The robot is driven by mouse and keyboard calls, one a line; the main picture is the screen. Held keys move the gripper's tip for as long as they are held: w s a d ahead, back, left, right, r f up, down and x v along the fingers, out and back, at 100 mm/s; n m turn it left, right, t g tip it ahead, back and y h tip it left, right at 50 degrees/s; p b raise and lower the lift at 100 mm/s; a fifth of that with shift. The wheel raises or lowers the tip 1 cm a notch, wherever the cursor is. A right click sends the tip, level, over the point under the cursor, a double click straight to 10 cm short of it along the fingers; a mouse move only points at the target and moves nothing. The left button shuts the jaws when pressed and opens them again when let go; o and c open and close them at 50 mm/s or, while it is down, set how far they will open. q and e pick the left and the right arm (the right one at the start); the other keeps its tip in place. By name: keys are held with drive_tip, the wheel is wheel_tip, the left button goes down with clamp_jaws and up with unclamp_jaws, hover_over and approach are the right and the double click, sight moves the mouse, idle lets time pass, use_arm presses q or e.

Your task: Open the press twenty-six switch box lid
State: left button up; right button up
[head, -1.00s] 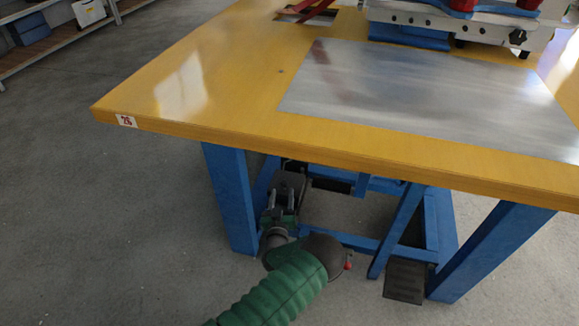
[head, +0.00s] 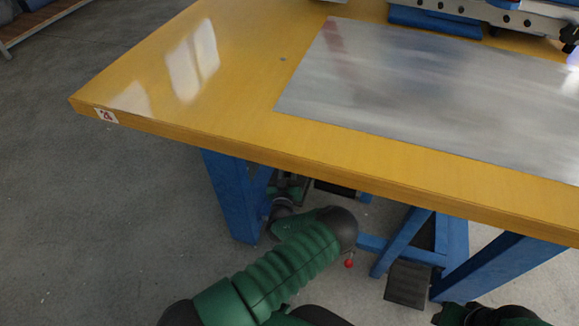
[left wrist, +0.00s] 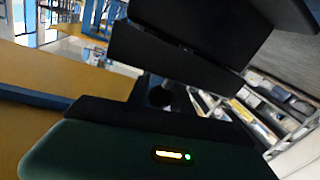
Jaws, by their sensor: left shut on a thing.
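The yellow-topped press table (head: 160,120) has a small numbered label (head: 106,115) at its left front corner; its digits are blurred now. My left arm reaches under the front edge, beside the blue leg. My left gripper (head: 288,190) is shut under the tabletop, mostly hidden by the edge and my own arm. In the left wrist view, a dark, tilted flat-sided piece (left wrist: 180,58) fills the space at my black fingers; it appears to be the switch box lid. How far it is open cannot be told. A part of my right arm shows at the bottom right; its gripper is out of view.
A metal plate (head: 430,90) lies on the tabletop, with the press (head: 480,18) behind it. Blue table legs (head: 232,195) and a blue brace flank my arm. A dark pedal (head: 408,281) and a red knob (head: 349,263) are near the floor. Floor at left is clear.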

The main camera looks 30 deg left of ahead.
use_arm(q)
clamp_jaws()
idle(1.0)
